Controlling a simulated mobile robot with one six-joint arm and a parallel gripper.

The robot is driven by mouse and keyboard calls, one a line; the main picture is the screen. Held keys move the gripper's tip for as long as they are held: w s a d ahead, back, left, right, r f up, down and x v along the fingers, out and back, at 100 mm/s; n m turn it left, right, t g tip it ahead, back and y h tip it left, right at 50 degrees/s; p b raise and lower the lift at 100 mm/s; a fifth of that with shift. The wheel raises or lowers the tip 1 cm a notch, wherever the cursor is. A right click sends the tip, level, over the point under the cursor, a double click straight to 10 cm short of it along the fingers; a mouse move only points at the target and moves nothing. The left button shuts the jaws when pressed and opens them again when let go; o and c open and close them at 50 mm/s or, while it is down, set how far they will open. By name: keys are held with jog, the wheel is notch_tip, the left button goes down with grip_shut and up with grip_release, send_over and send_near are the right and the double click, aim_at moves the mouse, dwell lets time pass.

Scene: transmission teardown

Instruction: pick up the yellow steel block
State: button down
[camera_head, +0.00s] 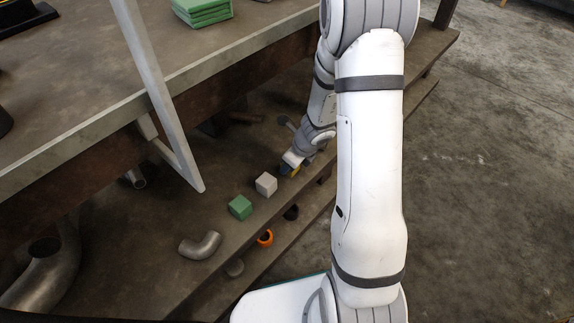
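A small patch of yellow, likely the yellow steel block (295,171), shows on the lower shelf at the end of my arm. Most of it is hidden by my gripper (290,168), which is small and dark at this distance. My gripper is right at the yellow patch, but I cannot tell whether it touches it or whether its fingers are open or shut. A light grey block (266,184) and a green block (240,207) stand in a row just left of and nearer than the yellow patch.
A grey pipe elbow (199,245), an orange ring (265,238) and a larger pipe (50,272) lie around the lower shelf (135,250). The workbench top (100,70) overhangs it, with green pads (203,12). A slanted grey bar (158,95) stands left of my arm. Open floor lies right.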

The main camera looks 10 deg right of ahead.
jog(key=shift+r, duration=0.15)
notch_tip(320, 180, up, 4)
jog(key=p, duration=0.3)
jog(key=shift+d, duration=0.1)
jog(key=s+d+b, duration=0.1)
jog(key=s+d, duration=1)
jog(key=s, duration=0.2)
jog(key=shift+s+d+f, duration=0.25)
jog(key=shift+s+f, duration=0.1)
